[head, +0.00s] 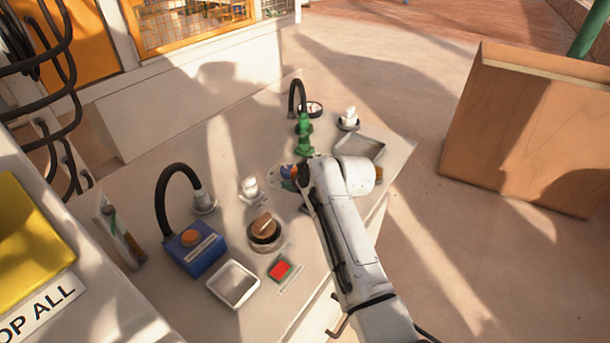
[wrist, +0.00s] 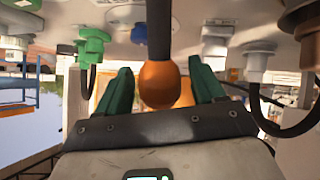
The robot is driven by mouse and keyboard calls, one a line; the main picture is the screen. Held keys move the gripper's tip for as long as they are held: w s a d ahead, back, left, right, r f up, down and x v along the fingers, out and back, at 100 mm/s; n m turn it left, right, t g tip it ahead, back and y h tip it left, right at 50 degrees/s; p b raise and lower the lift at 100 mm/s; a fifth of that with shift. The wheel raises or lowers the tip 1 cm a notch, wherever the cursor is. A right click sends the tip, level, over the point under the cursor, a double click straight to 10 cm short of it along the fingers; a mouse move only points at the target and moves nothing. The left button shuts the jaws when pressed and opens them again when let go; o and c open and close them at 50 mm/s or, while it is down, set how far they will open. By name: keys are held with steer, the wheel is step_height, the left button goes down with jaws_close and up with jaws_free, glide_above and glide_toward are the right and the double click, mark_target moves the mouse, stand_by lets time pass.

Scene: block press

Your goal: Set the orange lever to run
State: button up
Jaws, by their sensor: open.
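The orange lever shows in the wrist view as a round orange knob (wrist: 159,85) on a dark rod. My gripper (wrist: 162,72) is open, its two green fingers on either side of the knob with a gap on both sides. In the head view my gripper (head: 303,178) reaches the middle of the bench from the lower right. My arm end covers most of the lever there, so its setting and any run mark cannot be read.
A green fitting (head: 304,135) stands just behind my gripper. A brown knob (head: 264,227), a red square (head: 281,268), a white tray (head: 233,283) and a blue box (head: 193,248) with a black hose are nearer. A large wooden box (head: 530,130) stands on the floor at right.

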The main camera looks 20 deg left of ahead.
steer(key=p+v, duration=0.2)
steer(key=v, duration=0.8)
steer(key=shift+s+d, duration=0.2)
steer(key=shift+d, duration=0.05)
steer(key=shift+r, duration=0.15)
steer(key=s+d+f+m+g+h+p, duration=0.1)
steer(key=s+d+f+m+h, duration=0.1)
steer(key=s+d+f, duration=0.35)
steer(key=s+d+f+m+h+p, duration=0.1)
steer(key=s+d+f+m+p, duration=0.15)
steer(key=s+d, duration=0.5)
steer(key=s+d+f+m+g+h+p, duration=0.15)
steer(key=s+d+f, duration=0.25)
steer(key=d, duration=0.4)
steer(key=s+d+m+g+h, duration=0.1)
steer(key=s+d+m, duration=0.1)
steer(key=s+d, duration=0.3)
steer(key=s+d+m+g+h+p, duration=0.1)
steer(key=s+d, duration=0.5)
steer(key=s, duration=0.6)
steer(key=s+d+m+g+h+p, duration=0.1)
steer(key=s+d+m+h, duration=0.1)
steer(key=s+d+m, duration=0.3)
steer(key=s+d+r, duration=0.1)
steer(key=s, duration=0.3)
steer(key=shift+s, duration=0.2)
